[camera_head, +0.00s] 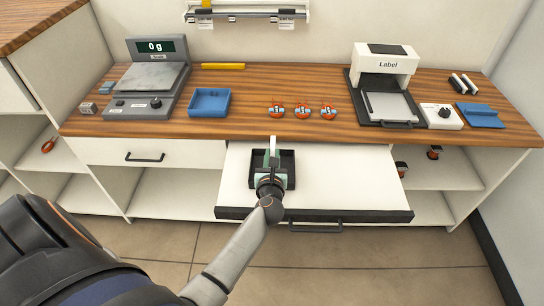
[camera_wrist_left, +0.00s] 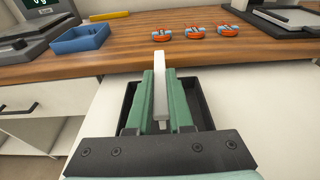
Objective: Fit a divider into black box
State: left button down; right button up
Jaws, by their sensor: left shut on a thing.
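The divider (camera_head: 273,143) is a thin, pale strip. It also shows in the left wrist view (camera_wrist_left: 160,80), clamped between two green fingers. My left gripper (camera_head: 271,160) is shut on it, with the divider sticking out past the fingertips. The black box (camera_head: 289,167) is an open, dark tray on the pulled-out white drawer. In the left wrist view the box (camera_wrist_left: 207,113) shows on both sides of the fingers. The gripper and divider are over the box, and how far above its floor I cannot tell. The gripper hides the box's middle. My right gripper is not in view.
The white drawer (camera_head: 350,180) is pulled out, bare around the box. On the wooden counter behind stand a scale (camera_head: 148,85), a blue tray (camera_head: 208,102), three orange-and-grey parts (camera_head: 301,111) and a label printer (camera_head: 385,80). The counter edge lies just beyond the box.

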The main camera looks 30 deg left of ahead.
pick_arm(q)
notch_tip(320, 180, down, 3)
jog(key=shift+r+b, duration=0.15)
jog(key=shift+b, duration=1)
jog(key=shift+f+b, duration=1.25)
jog(key=shift+f, duration=0.05)
jog(key=shift+f+b, duration=0.4)
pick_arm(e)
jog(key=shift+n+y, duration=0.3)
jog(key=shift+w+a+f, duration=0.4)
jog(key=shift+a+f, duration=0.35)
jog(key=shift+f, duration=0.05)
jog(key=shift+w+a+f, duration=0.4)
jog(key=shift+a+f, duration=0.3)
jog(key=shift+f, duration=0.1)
pick_arm(q)
jog(key=shift+f+b, duration=0.3)
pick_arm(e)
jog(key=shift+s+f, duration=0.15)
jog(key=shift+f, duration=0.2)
pick_arm(q)
jog(key=c, duration=0.7)
grip_release()
jog(key=shift+c, duration=0.2)
